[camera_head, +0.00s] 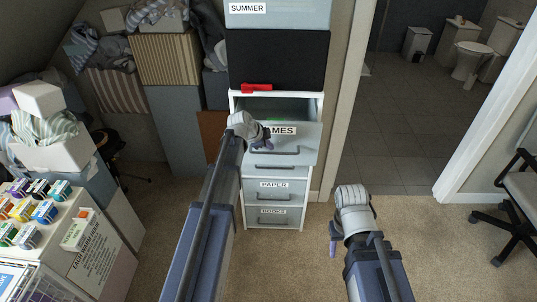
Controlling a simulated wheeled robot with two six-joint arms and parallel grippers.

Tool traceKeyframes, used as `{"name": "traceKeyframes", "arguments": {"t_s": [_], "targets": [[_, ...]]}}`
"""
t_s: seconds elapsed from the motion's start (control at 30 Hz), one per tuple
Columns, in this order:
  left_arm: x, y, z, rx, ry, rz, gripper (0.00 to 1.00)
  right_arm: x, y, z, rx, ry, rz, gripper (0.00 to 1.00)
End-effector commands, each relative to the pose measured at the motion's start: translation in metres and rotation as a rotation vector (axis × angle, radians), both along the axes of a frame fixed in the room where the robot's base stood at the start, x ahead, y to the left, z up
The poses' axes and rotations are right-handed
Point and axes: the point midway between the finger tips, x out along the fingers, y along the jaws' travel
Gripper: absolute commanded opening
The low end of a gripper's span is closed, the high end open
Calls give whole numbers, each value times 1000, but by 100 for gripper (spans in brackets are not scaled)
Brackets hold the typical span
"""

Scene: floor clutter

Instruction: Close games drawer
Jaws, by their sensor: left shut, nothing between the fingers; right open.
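The games drawer (305,143) is in the white drawer unit in the middle of the view. My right gripper (333,245) is open and empty, low above the carpet to the right of the unit.
The paper drawer (274,185) and books drawer (272,211) below are shut. A red object (256,88) lies at the unit's top edge. Carpet is clear in front.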

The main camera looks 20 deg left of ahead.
Motion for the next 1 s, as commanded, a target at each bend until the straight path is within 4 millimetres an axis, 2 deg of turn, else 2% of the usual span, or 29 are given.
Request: {"name": "traceKeyframes", "arguments": {"t_s": [0.03,0.2,0.5,0.8,1.0], "targets": [[21,6,0,0,-1,0,0,0,0,0,0,0,0,50],[64,18,0,0,-1,0,0,0,0,0,0,0,0,50],[124,35,0,0,-1,0,0,0,0,0,0,0,0,50],[154,44,0,0,-1,0,0,0,0,0,0,0,0,50],[151,44,0,0,-1,0,0,0,0,0,0,0,0,50]]}}
